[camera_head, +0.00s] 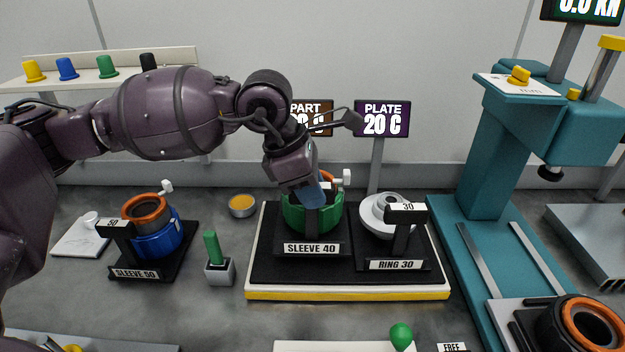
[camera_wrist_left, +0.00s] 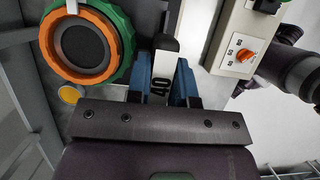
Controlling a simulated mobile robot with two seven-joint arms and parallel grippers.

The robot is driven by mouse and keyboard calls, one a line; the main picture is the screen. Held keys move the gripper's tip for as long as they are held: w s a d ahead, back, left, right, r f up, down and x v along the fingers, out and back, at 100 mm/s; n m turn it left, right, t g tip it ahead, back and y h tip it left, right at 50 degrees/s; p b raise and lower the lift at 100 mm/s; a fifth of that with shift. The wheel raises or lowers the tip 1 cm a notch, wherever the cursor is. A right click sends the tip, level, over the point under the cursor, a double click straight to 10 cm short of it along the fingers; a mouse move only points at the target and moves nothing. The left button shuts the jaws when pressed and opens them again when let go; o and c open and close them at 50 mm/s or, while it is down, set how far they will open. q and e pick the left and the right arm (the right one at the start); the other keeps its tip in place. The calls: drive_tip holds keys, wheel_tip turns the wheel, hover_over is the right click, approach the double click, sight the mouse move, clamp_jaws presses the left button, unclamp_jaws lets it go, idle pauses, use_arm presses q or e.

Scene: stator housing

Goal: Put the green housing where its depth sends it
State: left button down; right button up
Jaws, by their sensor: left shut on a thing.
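The green housing (camera_head: 330,217) stands on the SLEEVE 40 spot (camera_head: 312,248) of the black plate. In the left wrist view the green housing (camera_wrist_left: 124,42) shows an orange ring and a dark bore, left of the fingers. My left gripper (camera_head: 312,192) reaches down in front of the housing, partly hiding it. Its blue fingers (camera_wrist_left: 162,82) are shut on a black upright piece marked 40 (camera_wrist_left: 160,62), beside the housing and not around it. My right gripper is not in view.
A grey ring part (camera_head: 377,217) sits at RING 30 (camera_head: 395,265). A blue housing (camera_head: 158,242) stands at SLEEVE 50 (camera_head: 137,273) on the left. A green peg (camera_head: 212,246) stands between. A teal press (camera_head: 478,170) is at right with a dark housing (camera_head: 556,335). The PLATE sign (camera_head: 382,119) reads 20 C.

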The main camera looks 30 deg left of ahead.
use_arm(q)
drive_tip(key=shift+f, duration=1.75)
drive_tip(key=c, duration=1)
unclamp_jaws()
drive_tip(key=shift+f, duration=0.1)
drive_tip(key=p+v, duration=0.1)
drive_tip(key=v, duration=1.1)
